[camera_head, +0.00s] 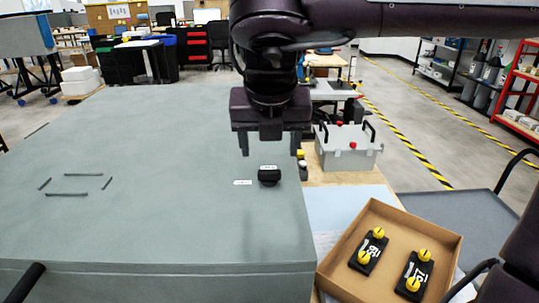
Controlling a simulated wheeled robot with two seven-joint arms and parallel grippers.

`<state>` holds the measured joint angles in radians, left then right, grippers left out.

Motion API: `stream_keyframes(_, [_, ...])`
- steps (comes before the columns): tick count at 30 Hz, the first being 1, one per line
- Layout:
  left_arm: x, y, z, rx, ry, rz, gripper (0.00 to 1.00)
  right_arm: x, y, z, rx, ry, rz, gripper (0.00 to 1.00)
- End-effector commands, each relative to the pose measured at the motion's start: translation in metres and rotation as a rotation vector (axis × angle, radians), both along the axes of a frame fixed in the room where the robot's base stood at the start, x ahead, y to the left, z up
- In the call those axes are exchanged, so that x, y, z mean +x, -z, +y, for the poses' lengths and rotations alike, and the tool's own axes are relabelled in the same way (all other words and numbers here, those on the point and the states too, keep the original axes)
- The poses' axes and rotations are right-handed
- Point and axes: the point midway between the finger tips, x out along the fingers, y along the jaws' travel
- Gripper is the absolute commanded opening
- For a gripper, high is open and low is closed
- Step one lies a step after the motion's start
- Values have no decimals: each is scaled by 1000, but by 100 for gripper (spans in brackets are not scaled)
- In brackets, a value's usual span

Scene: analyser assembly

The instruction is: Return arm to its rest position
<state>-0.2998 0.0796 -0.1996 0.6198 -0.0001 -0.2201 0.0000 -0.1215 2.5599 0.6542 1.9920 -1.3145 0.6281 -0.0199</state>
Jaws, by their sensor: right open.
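My right gripper (270,148) hangs pointing down from the dark arm that comes in at the top right. Its two fingers are apart, with nothing between them. It is over the right part of a large grey-green cabinet top (150,220). A small black knob-like part (269,176) sits on that top, just below the fingers in the picture and apart from them. A small white label (243,182) lies left of it. My left gripper is not in view.
A cardboard box (335,281) at the lower right holds two black modules with yellow knobs (369,251) (415,275). A grey case with black handles (347,147) stands behind it. Several dark slots (82,175) mark the cabinet top at left, which is otherwise clear.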

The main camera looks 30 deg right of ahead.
Motion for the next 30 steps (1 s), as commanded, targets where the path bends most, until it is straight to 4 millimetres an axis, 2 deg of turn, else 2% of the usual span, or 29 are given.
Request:
stream_keyframes(4, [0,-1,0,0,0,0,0,-3,-8,2,1,1,1,64])
stream_keyframes(20, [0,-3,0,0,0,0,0,-3,-10,2,1,0,1,64])
stream_keyframes(23, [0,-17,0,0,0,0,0,-3,-24,2,1,1,1,64])
stream_keyframes(25, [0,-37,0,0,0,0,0,-3,-44,2,0,1,0,64])
stream_keyframes(30, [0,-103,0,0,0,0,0,-3,-110,2,1,1,1,64])
